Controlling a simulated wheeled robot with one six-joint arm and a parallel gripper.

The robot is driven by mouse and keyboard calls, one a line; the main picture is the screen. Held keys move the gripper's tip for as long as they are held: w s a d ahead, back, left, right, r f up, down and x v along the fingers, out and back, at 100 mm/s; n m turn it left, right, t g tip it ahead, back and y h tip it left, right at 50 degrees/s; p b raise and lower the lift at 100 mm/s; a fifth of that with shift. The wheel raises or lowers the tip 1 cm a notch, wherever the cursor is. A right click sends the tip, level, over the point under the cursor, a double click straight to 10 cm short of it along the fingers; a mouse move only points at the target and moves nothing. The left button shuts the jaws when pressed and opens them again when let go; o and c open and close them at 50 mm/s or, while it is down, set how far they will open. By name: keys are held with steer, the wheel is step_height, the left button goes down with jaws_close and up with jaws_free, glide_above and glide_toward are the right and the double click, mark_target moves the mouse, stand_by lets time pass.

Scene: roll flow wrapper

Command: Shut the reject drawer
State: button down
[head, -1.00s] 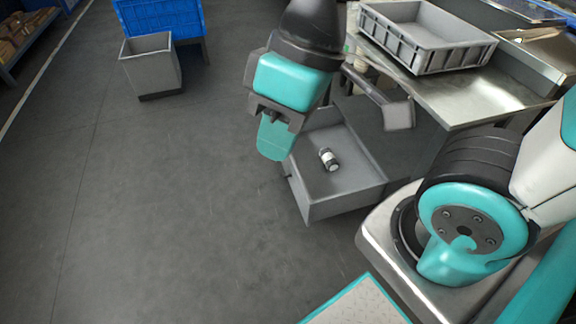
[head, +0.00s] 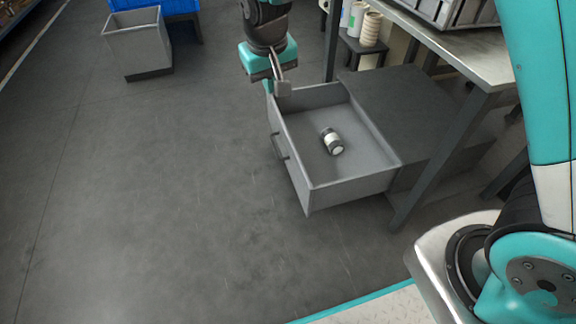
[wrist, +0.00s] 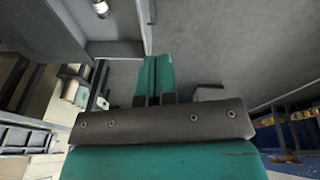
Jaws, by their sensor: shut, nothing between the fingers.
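The grey reject drawer (head: 303,188) stands pulled out from under the workbench, its front panel facing left with a dark handle (head: 281,146). A small dark-and-white cylinder (head: 332,141) lies inside it. My gripper (head: 269,87) is low beside the far end of the drawer's front; I cannot tell whether it touches. In the wrist view my gripper's teal fingers (wrist: 151,70) are together with nothing between them. The drawer (wrist: 120,48) and the cylinder (wrist: 100,8) show at the top left there. The fingertips are partly hidden in the head view.
A steel workbench (head: 465,40) with a grey crate (head: 445,10) stands to the right, its leg (head: 440,160) close to the drawer. A grey bin (head: 138,45) stands at the far left. Spools (head: 370,30) sit on a low stand behind. The floor left of the drawer is clear.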

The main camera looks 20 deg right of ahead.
steer(key=w+a+f+m+t+h+b, duration=0.1)
steer(key=w+f+b, duration=0.15)
steer(key=f, duration=0.55)
steer(key=w+f+m+h+b, duration=0.15)
steer(key=w+f, duration=0.25)
steer(key=f, duration=0.4)
steer(key=t+h+b, duration=0.1)
steer(key=h+b, duration=0.2)
steer(key=b, duration=1)
glide_toward(291, 152)
steer(key=shift+m+y, duration=0.25)
steer(key=shift+m, duration=0.1)
steer(key=x, duration=0.6)
steer(key=shift+d+r+p, duration=0.1)
steer(key=shift+d+p, duration=0.1)
steer(key=shift+p, duration=0.15)
